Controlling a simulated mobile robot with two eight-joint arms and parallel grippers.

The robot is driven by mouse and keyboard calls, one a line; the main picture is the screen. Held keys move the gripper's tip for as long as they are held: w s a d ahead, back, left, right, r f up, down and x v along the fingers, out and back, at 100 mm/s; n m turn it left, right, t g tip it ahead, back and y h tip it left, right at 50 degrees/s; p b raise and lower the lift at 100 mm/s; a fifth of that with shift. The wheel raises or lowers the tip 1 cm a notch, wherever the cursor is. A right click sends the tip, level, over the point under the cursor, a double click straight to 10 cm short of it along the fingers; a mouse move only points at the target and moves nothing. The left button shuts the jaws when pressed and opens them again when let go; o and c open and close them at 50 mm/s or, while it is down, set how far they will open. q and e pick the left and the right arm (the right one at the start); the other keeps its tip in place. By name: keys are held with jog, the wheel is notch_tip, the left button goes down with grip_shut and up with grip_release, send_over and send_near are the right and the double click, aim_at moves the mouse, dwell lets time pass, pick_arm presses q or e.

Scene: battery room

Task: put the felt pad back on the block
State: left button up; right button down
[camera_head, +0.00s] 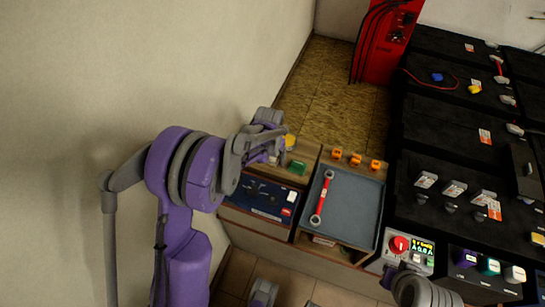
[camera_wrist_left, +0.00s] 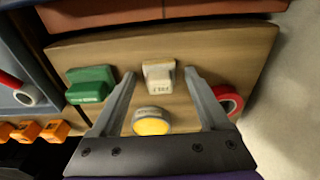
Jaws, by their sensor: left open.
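A small cream pad-like piece (camera_wrist_left: 159,75), with upside-down lettering that seems to read FELT, sits on a wooden surface (camera_wrist_left: 225,55) in the left wrist view. My left gripper (camera_wrist_left: 160,82) is open, with one finger to each side of the cream piece and nothing held. In the head view my left gripper (camera_head: 275,150) hangs over this wooden surface and hides the piece. A green block (camera_wrist_left: 91,86) lies left of the gripper, also seen in the head view (camera_head: 297,167). I cannot tell which thing is the pad's block. My right gripper's fingers are not seen.
A round yellow-topped tin (camera_wrist_left: 151,122) stands between the finger bases. A red tape roll (camera_wrist_left: 228,98) is close beside the right finger. A grey tray (camera_head: 350,215) holds a red wrench (camera_head: 322,197); orange pieces (camera_head: 355,159) line its back. Black battery units fill the right.

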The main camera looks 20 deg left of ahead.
aim_at(271, 163)
pick_arm(q)
jog(key=shift+r, duration=0.25)
notch_tip(271, 163, up, 11)
jog(key=s+p, duration=0.1)
jog(key=s+d+r+t, duration=0.1)
jog(key=s+d+r, duration=0.15)
jog(key=s, duration=0.45)
jog(key=s+d+r+t, duration=0.1)
jog(key=s+r, duration=0.2)
jog(key=s, duration=0.3)
jog(key=s+d+f+t, duration=0.1)
jog(key=s+d+f, duration=0.1)
jog(key=s, duration=0.9)
jog(key=shift+s+d+m+t, duration=0.2)
jog(key=shift+s+m+t, duration=0.1)
jog(key=shift+s, duration=0.05)
